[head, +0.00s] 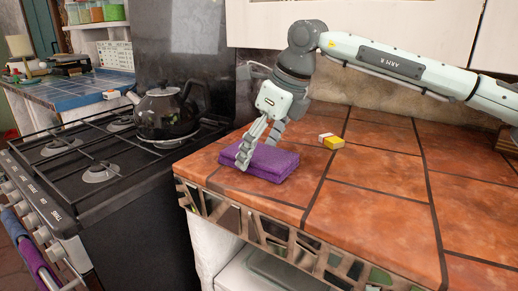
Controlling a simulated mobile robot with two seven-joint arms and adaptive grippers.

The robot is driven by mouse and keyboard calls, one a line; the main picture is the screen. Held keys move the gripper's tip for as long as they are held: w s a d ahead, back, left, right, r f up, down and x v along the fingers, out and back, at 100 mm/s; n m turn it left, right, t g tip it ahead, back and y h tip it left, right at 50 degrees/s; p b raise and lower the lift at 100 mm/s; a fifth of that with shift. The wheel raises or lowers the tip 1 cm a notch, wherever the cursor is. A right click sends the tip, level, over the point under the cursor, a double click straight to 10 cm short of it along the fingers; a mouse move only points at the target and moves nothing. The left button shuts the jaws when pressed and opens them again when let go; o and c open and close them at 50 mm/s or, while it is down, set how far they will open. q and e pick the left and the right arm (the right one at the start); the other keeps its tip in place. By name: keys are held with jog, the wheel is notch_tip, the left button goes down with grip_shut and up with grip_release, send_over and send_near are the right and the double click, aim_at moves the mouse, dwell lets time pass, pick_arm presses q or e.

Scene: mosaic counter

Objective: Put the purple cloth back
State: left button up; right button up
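The folded purple cloth (277,165) lies flat on the orange tiled counter, close to its left end. My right gripper (256,152) comes down over the cloth's left part from above, with its fingers pointing down. One finger reaches the cloth's front left side, and the other is partly hidden behind it. I cannot tell whether the fingers pinch the cloth. My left gripper is not in view. A purple cloth (36,262) also hangs at the front of the stove, next to a blue one (14,225).
A small yellow and white box (331,141) lies on the tiled counter (370,205) behind the cloth. A black kettle (165,112) stands on the stove (75,190) to the left. The counter's right side is mostly clear. Its front edge has mosaic pieces.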

aim_at(257, 152)
jog(key=shift+o, duration=0.8)
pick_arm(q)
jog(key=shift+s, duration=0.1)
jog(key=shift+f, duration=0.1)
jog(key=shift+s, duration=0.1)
pick_arm(e)
jog(key=shift+r, duration=0.3)
jog(key=v, duration=0.2)
jog(key=shift+s+d+r, duration=0.1)
jog(key=shift+d+r, duration=0.05)
jog(key=shift+r, duration=0.1)
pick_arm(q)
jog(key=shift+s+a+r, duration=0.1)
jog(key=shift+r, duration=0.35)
pick_arm(e)
jog(key=v, duration=0.9)
